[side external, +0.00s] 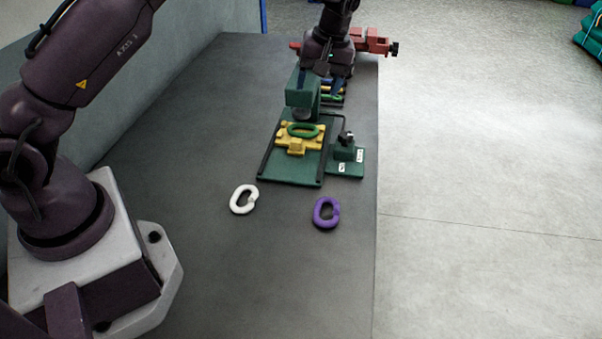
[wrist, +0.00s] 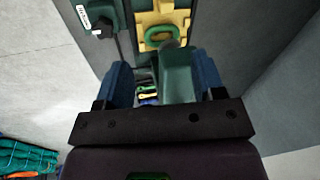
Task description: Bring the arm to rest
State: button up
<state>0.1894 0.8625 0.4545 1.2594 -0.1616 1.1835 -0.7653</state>
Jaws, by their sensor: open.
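My gripper (side external: 322,84) is at the far end of the bench, just behind the green press (side external: 301,92) and partly hidden by it. In the wrist view my gripper (wrist: 163,78) has its two blue fingers wide apart. The green press arm (wrist: 177,78) shows between them in that picture, and I see nothing held. I cannot tell whether the fingers touch the press.
A green link (side external: 305,130) lies in the yellow fixture (side external: 298,146) under the press. A white link (side external: 244,199) and a purple link (side external: 326,212) lie on the grey bench (side external: 215,265). A red vise (side external: 374,43) stands at the far edge.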

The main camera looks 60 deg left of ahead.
jog(key=s+d+r+m+t, duration=0.2)
jog(key=s+r, duration=0.3)
jog(key=s, duration=0.4)
jog(key=s+d+r+m+t+h, duration=0.1)
jog(key=s+r+m, duration=0.4)
jog(key=s, duration=0.5)
jog(key=s+d+r+m+t+h, duration=0.1)
jog(key=s+d+r+m+t, duration=0.2)
jog(key=s+r, duration=0.3)
jog(key=s+m+t, duration=0.1)
jog(key=s, duration=0.3)
jog(key=shift+s+d+r, duration=0.2)
jog(key=shift+d, duration=0.2)
jog(key=shift+c, duration=0.4)
